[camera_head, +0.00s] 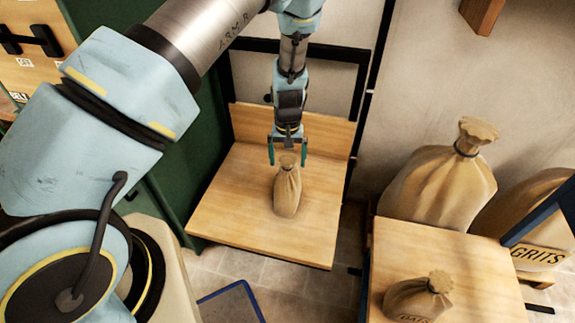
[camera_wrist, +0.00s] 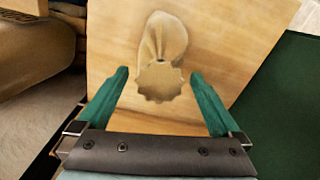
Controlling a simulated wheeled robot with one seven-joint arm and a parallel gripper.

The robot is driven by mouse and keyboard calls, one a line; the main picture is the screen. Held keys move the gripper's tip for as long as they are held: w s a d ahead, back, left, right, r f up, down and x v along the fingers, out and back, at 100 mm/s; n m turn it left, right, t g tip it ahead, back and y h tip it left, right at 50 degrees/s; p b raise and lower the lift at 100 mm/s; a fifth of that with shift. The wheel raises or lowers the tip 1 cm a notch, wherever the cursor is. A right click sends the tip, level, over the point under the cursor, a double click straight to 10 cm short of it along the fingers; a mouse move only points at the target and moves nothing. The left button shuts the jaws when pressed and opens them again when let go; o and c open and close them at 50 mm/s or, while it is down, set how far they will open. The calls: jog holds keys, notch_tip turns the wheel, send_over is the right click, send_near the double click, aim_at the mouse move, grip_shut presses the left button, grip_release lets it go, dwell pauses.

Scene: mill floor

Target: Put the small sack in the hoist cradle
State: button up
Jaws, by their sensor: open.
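A small tan sack (camera_head: 287,192) with a tied, ruffled top stands on a wooden platform (camera_head: 232,205) with a low backboard and a black frame behind it; this looks like the hoist cradle. My gripper (camera_head: 288,157) is open above the sack, pointing down, its teal fingers on either side of the sack's top. In the wrist view the sack (camera_wrist: 163,42) shows between and beyond the fingers, with clear gaps on both sides. The sack appears upright and bears no visible hold from the fingers.
A second small lettered sack (camera_head: 412,301) sits on a wooden table (camera_head: 480,262) at right. A large sack (camera_head: 440,188) and one marked GRITS (camera_head: 532,220) stand behind it. A green panel (camera_head: 165,150) flanks the platform's left. A blue-edged item (camera_head: 230,303) lies on the floor.

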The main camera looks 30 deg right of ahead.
notch_tip(320, 180, up, 9)
jog(key=shift+r+b, duration=0.15)
jog(key=shift+b, duration=0.25)
dwell(0.4)
